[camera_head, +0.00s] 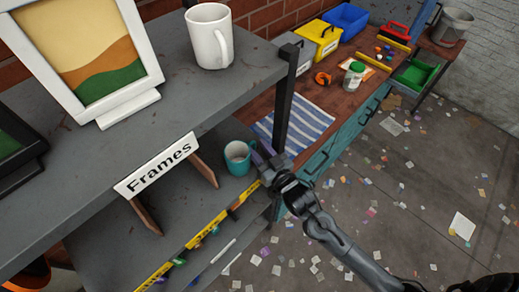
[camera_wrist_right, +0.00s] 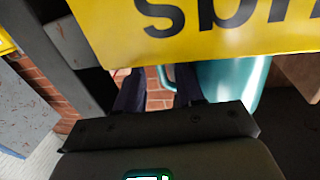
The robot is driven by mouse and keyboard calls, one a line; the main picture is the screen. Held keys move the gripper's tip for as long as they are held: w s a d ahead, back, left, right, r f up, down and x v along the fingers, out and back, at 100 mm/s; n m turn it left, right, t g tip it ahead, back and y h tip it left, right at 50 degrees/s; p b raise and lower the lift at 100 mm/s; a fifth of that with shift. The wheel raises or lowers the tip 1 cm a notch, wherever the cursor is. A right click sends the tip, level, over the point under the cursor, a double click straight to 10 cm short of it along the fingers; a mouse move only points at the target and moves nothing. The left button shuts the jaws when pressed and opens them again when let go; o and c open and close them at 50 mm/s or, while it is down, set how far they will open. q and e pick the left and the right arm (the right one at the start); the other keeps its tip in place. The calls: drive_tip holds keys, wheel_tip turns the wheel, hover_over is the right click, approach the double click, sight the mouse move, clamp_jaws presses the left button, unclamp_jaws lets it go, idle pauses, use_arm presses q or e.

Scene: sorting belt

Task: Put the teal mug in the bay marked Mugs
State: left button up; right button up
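The teal mug (camera_head: 238,158) stands upright on the lower grey shelf, near its right end by the black post. My right gripper (camera_head: 262,158) is at the mug's right side. In the right wrist view my two dark fingers (camera_wrist_right: 158,92) are apart with a gap between them; the mug's handle shows in that gap, close to one finger, and the mug body (camera_wrist_right: 232,82) is beside them. A yellow sign (camera_wrist_right: 215,25) with upside-down letters, seemingly the end of "Mugs", hides part of the mug there. My left gripper is out of view.
A white mug (camera_head: 209,36) and a framed picture (camera_head: 85,50) stand on the upper shelf, which carries a "Frames" sign (camera_head: 157,165). A wooden divider (camera_head: 203,170) and a black post (camera_head: 284,105) flank the mug. A workbench with a striped cloth (camera_head: 293,128) lies beyond.

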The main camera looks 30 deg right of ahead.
drive_tip(key=shift+r, duration=0.15)
drive_tip(key=shift+s, duration=0.5)
drive_tip(key=s+f+g, duration=0.3)
drive_tip(key=s+g, duration=0.1)
drive_tip(key=s, duration=0.4)
drive_tip(key=s+f+n+g+p, duration=0.1)
drive_tip(key=s+f+g, duration=0.2)
drive_tip(key=s, duration=0.6)
drive_tip(key=s+f+g+h, duration=0.1)
drive_tip(key=s+f+g, duration=0.2)
drive_tip(key=s+g, duration=0.4)
drive_tip(key=shift+s+a+n, duration=0.25)
drive_tip(key=shift+s+n, duration=0.05)
drive_tip(key=shift+s, duration=0.4)
wheel_tip(320, 180, up, 36)
drive_tip(key=p, duration=3.6)
drive_tip(key=shift+f, duration=0.15)
